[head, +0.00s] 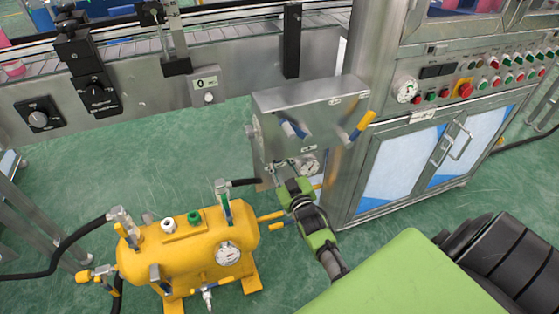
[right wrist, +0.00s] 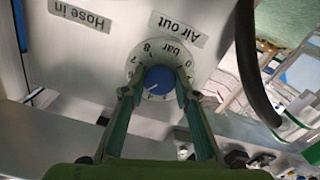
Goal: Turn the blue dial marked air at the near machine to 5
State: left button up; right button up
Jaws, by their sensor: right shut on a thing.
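The blue dial (right wrist: 159,77) sits on a round white scale on the machine's pale panel, with the labels "Air out" and "bar" beside it, upside down in the right wrist view. A small white mark shows on the dial; which number it points to is not clear. My right gripper (right wrist: 158,85) is shut on the dial, one green finger on each side. In the head view my right gripper (head: 283,172) reaches the lower front of the grey machine box (head: 310,108) and hides the dial there. My left gripper is not in view.
A pressure gauge (head: 311,166) sits right beside my right gripper. A yellow air tank (head: 185,245) stands close to its left. A steel cabinet (head: 395,165) with a control panel is at the right. A black hose (right wrist: 254,65) runs near the dial.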

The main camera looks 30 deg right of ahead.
dwell(0.3)
jog(key=o, duration=1.1)
jog(key=v, duration=1.2)
